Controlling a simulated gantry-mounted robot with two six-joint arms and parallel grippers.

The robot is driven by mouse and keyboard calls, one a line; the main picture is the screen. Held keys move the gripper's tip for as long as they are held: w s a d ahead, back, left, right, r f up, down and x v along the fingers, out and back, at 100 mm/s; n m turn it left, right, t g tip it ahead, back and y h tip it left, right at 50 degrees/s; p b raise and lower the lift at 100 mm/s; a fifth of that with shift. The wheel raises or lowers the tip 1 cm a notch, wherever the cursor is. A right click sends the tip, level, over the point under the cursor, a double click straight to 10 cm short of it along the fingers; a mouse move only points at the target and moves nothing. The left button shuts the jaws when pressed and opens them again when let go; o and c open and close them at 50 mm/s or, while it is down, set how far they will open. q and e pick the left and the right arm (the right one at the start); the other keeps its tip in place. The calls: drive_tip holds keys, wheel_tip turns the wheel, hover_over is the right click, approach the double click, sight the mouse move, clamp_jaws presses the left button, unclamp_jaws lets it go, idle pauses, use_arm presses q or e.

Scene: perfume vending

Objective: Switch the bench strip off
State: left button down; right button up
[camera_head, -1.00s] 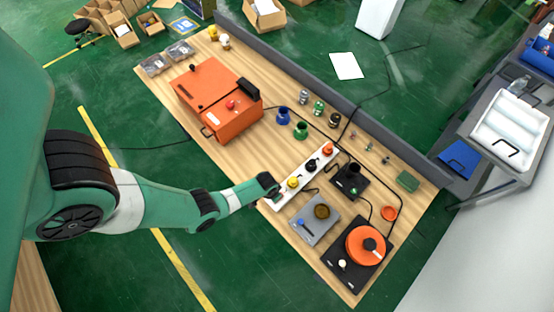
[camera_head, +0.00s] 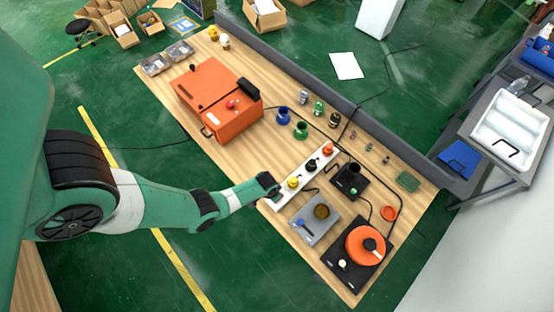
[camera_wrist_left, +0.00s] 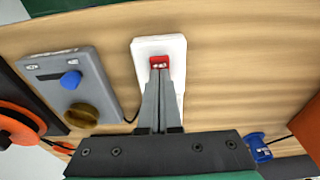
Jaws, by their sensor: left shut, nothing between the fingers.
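The bench strip (camera_head: 310,180) is a long white power strip lying diagonally on the wooden bench, with yellow, black and orange plugs in it. My left gripper (camera_head: 275,194) is over its near-left end and hides part of that end. In the left wrist view the strip's white end (camera_wrist_left: 145,49) shows a red rocker switch (camera_wrist_left: 159,62). The shut, empty fingertips (camera_wrist_left: 160,71) are at the lower edge of the switch in that view; touching or just above, I cannot tell. The fingers hide the strip behind them. My right gripper is not in view.
A grey box with a blue lever (camera_head: 314,231) sits close beside the strip. A black plate with an orange disc (camera_head: 362,245) is at the front right. An orange machine (camera_head: 228,108) stands to the left, with blue (camera_head: 283,115) and green (camera_head: 301,131) cups. Cables run nearby.

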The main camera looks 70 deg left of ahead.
use_arm(q)
drive_tip(key=shift+f+b, duration=1)
drive_tip(key=shift+f, duration=0.05)
idle(0.7)
idle(0.3)
